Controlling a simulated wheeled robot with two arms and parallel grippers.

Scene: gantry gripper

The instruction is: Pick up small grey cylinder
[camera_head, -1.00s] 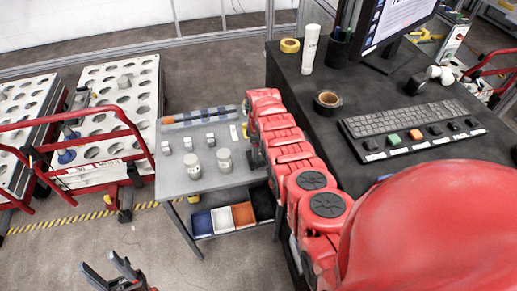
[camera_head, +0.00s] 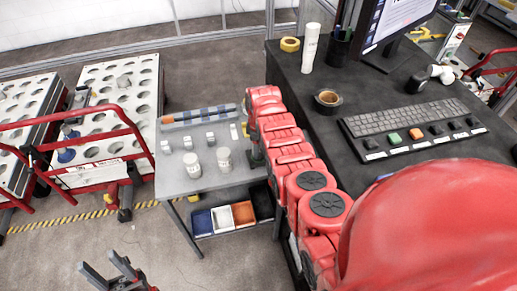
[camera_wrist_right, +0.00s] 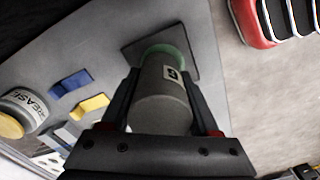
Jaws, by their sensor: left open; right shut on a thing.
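In the right wrist view a grey cylinder (camera_wrist_right: 163,98) with a small pale label stands between the fingers of my right gripper (camera_wrist_right: 160,82), which is shut on it. The cylinder's far end is by a green ring (camera_wrist_right: 170,52) on a dark square patch of the grey table. In the head view my right arm reaches the right end of the grey table (camera_head: 185,187) and hides the held cylinder. My left gripper (camera_head: 97,262) is open and empty at the bottom left, over the floor, away from the table.
Several small grey pieces (camera_head: 191,165) and a white jar (camera_head: 224,160) stand on the table. Coloured bins (camera_head: 243,214) sit below. A black desk (camera_head: 290,75) with a keyboard (camera_head: 405,128) is right, a red-railed cart (camera_head: 100,150) left.

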